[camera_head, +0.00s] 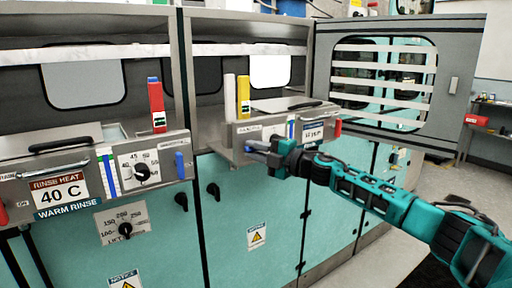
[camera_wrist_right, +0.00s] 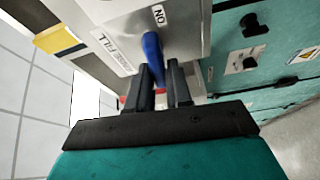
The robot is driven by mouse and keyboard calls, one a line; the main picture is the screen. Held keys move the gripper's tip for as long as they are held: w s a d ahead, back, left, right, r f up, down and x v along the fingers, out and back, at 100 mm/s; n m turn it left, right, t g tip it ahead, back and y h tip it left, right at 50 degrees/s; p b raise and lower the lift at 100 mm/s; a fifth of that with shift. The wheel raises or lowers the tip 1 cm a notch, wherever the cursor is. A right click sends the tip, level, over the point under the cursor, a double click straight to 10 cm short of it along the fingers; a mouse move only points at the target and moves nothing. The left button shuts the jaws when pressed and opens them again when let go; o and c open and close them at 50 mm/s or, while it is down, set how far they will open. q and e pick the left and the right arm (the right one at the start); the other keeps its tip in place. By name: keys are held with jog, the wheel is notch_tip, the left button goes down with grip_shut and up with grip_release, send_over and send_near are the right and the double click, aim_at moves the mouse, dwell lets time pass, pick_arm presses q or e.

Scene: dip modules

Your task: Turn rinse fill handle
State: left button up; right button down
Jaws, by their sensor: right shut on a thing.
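The rinse fill handle is a blue lever (camera_wrist_right: 151,48) on a steel panel in the right wrist view, beside a partly readable label ending in "FILL" (camera_wrist_right: 112,52) and an "ON" mark (camera_wrist_right: 158,16). My right gripper (camera_wrist_right: 163,82) is shut on the blue lever, with one dark finger on each side of it. In the head view my right gripper (camera_head: 268,151) is at the left part of the right module's front panel (camera_head: 267,131), and its fingers hide most of the lever. My left gripper is not in view.
The left module has a panel reading "RINSE HEAT 40 C" (camera_head: 58,193), a black knob (camera_head: 141,173) and a blue handle (camera_head: 180,165). Red (camera_head: 156,98) and yellow (camera_head: 243,92) upright bars stand behind the panels. A slatted door (camera_head: 385,84) stands open at right.

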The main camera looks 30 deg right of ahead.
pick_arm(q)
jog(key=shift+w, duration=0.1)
pick_arm(e)
jog(key=shift+n+g, duration=0.3)
jog(key=shift+n, duration=0.3)
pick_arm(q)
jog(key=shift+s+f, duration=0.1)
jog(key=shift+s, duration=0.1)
pick_arm(e)
jog(key=c, duration=1.1)
grip_release()
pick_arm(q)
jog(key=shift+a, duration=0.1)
pick_arm(e)
jog(key=shift+f, duration=0.1)
pick_arm(q)
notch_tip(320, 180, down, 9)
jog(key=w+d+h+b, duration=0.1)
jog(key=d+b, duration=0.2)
jog(key=b, duration=0.9)
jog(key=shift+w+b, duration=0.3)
jog(key=shift+b, duration=0.1)
pick_arm(e)
jog(key=shift+v, duration=6.45)
